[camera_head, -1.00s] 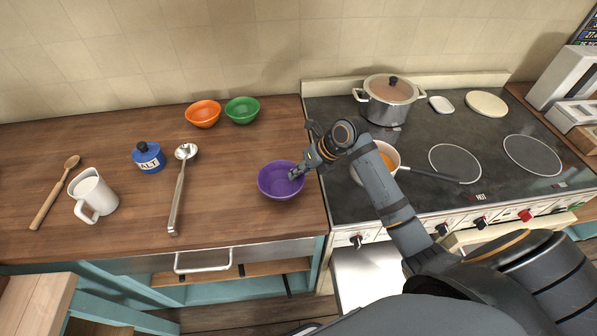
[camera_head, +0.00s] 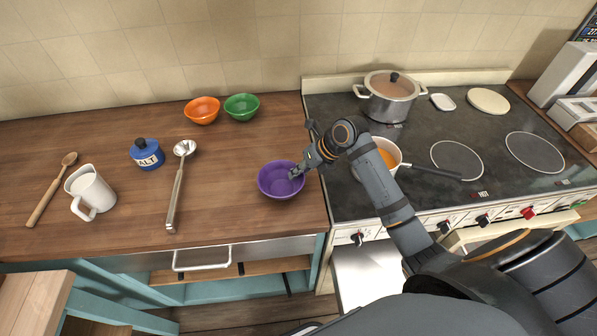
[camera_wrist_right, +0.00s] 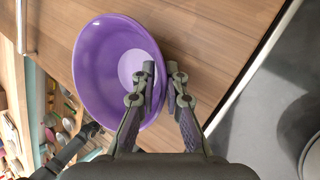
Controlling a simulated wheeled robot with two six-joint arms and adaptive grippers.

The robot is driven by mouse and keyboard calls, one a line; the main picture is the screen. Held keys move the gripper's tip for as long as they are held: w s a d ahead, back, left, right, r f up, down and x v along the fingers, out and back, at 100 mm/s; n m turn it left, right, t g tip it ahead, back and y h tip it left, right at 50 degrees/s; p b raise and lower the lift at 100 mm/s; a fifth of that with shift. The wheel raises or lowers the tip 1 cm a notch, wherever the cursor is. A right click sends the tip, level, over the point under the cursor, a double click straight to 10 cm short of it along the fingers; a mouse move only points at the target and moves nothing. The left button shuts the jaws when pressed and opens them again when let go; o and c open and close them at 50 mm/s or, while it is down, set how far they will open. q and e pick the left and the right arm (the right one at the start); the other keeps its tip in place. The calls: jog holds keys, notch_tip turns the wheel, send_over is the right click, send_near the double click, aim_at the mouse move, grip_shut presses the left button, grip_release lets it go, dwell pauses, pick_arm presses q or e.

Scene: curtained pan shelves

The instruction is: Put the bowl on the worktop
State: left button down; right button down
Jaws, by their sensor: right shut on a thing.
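A purple bowl (camera_head: 272,184) is upright at the right part of the wooden worktop (camera_head: 225,215), close to the stove. It looks on or very near the surface; I cannot tell if its base touches. My right gripper (camera_head: 297,172) is shut on the bowl's right rim. In the right wrist view the bowl (camera_wrist_right: 95,75) shows from above, empty, with one finger inside and one outside the wall at my right gripper (camera_wrist_right: 162,75).
An orange bowl (camera_head: 202,111) and a green bowl (camera_head: 241,108) stand behind. A ladle (camera_head: 177,185), salt jar (camera_head: 147,155), mug (camera_head: 91,192) and wooden spoon (camera_head: 50,190) lie left. The stove holds a lidded pot (camera_head: 390,98) and a saucepan (camera_head: 395,150).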

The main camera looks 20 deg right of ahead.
jog(key=shift+f, duration=0.2)
jog(key=c, duration=1.3)
grip_release()
jog(key=shift+v, duration=6)
grip_shut()
